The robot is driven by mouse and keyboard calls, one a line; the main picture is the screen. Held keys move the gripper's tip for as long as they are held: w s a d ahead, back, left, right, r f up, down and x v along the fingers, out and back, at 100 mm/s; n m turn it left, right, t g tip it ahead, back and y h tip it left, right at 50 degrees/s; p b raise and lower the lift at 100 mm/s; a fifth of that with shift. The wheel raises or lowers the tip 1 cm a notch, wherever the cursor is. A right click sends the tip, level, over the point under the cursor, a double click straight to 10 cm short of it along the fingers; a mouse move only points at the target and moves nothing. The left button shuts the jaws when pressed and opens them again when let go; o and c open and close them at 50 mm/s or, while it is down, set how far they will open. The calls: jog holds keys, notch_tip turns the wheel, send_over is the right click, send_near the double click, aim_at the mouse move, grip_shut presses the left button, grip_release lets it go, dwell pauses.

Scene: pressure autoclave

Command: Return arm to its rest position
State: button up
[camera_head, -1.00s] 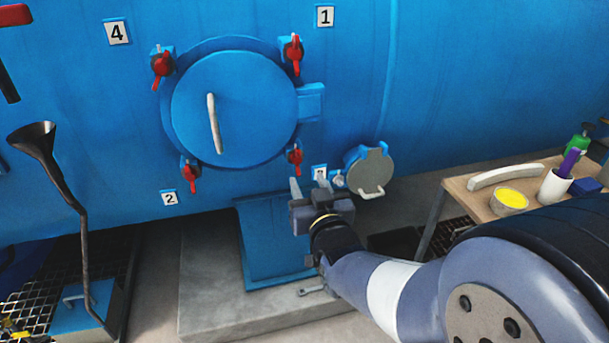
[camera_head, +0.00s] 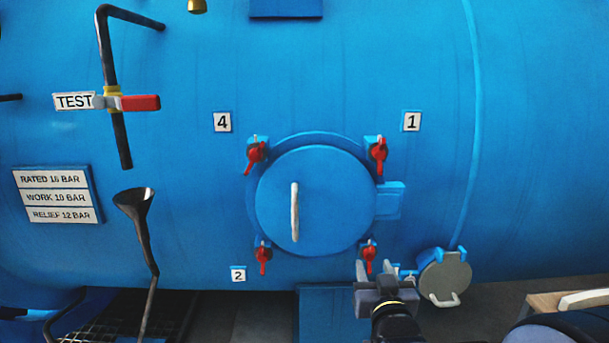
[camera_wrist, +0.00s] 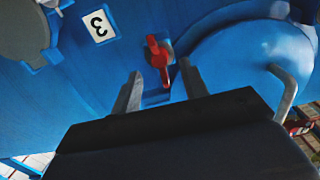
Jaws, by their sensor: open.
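My gripper (camera_head: 380,271) is at the bottom of the head view, in front of the blue vessel (camera_head: 540,120), just below the lower-right red clamp (camera_head: 369,256) of the round door (camera_head: 315,205). Its two fingers are apart with nothing between them. In the wrist view my gripper (camera_wrist: 158,85) points at the vessel wall, with the red clamp (camera_wrist: 158,58) showing just beyond the fingertips. I cannot tell whether it touches the clamp. The door is shut flush, with a white handle (camera_head: 295,212) on it. The label 3 (camera_wrist: 100,26) shows in the wrist view.
A small grey round cover (camera_head: 445,275) hangs right of my gripper. A table corner (camera_head: 550,302) stands at the lower right. A dark funnel pipe (camera_head: 145,240) and the TEST valve (camera_head: 130,102) with red handle are at the left. The vessel's right side is clear.

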aim_at(370, 257)
jog(key=w, duration=0.5)
jog(key=shift+w+p, duration=0.25)
jog(key=shift+p, duration=0.05)
jog(key=shift+s, duration=0.1)
jog(key=shift+f, duration=0.1)
